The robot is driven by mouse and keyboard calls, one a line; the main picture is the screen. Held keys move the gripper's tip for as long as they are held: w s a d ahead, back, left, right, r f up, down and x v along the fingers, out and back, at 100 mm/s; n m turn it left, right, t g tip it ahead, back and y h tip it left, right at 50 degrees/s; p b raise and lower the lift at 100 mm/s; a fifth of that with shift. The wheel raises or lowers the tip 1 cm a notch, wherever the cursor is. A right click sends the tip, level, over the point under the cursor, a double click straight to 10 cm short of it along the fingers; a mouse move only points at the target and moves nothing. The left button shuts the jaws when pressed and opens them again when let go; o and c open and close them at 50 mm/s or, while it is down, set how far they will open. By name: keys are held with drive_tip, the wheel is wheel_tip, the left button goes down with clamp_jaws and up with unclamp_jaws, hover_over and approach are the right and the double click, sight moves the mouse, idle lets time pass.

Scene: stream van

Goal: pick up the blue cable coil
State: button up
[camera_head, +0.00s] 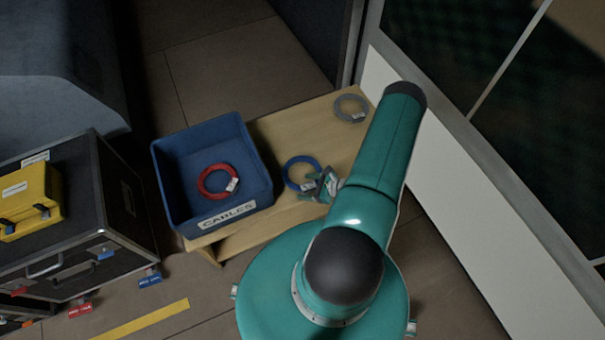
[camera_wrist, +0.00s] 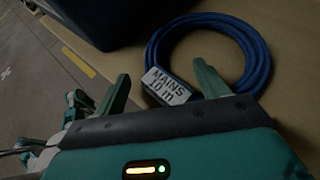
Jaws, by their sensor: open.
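The blue cable coil (camera_head: 290,177) lies flat on the wooden bench, just right of the blue bin. In the wrist view the blue cable coil (camera_wrist: 240,38) lies ahead of my gripper, with a white tag (camera_wrist: 167,87) reading "MAINS 10 m" on its near side. My gripper (camera_head: 322,187) is at the coil's right side in the head view. In the wrist view my gripper (camera_wrist: 162,85) is open, its two green fingers apart, with the tag showing between the tips. I cannot tell whether a finger touches the coil.
A blue bin (camera_head: 238,209) labelled "CABLES" stands left on the bench (camera_head: 275,128) and holds a red coil (camera_head: 204,185). A grey coil (camera_head: 341,103) lies at the bench's far end. A white wall panel (camera_head: 450,195) runs along the right. A black case (camera_head: 75,220) stands left.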

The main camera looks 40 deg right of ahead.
drive_tip(key=shift+x, duration=1.1)
drive_tip(key=c, duration=1.1)
drive_tip(key=shift+r, duration=0.1)
